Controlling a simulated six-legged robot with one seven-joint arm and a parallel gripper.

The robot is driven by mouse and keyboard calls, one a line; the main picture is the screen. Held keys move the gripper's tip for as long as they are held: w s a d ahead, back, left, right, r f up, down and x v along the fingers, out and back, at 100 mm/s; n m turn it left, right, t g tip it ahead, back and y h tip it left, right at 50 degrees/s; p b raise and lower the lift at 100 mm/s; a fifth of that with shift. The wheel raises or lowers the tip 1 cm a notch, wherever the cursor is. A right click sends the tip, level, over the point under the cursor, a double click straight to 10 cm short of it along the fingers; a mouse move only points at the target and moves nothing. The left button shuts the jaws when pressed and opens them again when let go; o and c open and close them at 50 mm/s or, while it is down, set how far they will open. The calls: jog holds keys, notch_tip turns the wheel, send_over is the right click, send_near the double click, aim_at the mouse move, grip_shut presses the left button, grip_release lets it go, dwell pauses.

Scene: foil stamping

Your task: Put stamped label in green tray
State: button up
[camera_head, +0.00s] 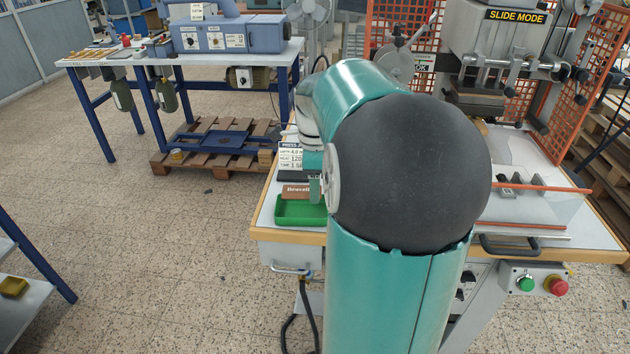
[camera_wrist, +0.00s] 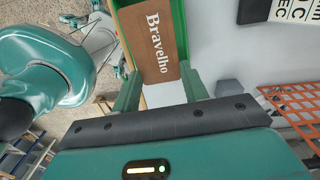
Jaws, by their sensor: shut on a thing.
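The stamped label (camera_wrist: 153,45) is a brown rectangle with white lettering that looks like "Bravelho". It also shows in the head view (camera_head: 294,191), upright or tilted at the back of the green tray (camera_head: 300,213). My gripper (camera_wrist: 160,85) is shut on the label's near end, one finger on each side. In the head view my gripper (camera_head: 314,188) is at the tray's back right, partly hidden by my arm. In the wrist view the green tray (camera_wrist: 180,22) shows as a rim around the label's far part. I cannot tell whether the label touches the tray floor.
A white sign with printed lines (camera_head: 290,160) stands behind the tray. The stamping press (camera_head: 490,60) stands to the right, with an orange mesh guard (camera_head: 400,25). The wood-edged bench (camera_head: 262,238) ends just in front of the tray. A blue-legged worktable (camera_head: 90,62) stands far left.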

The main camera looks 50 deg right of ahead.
jog(key=o, duration=1.1)
notch_tip(320, 180, up, 14)
jog(key=shift+w+d+f, duration=0.1)
jog(key=shift+d, duration=0.05)
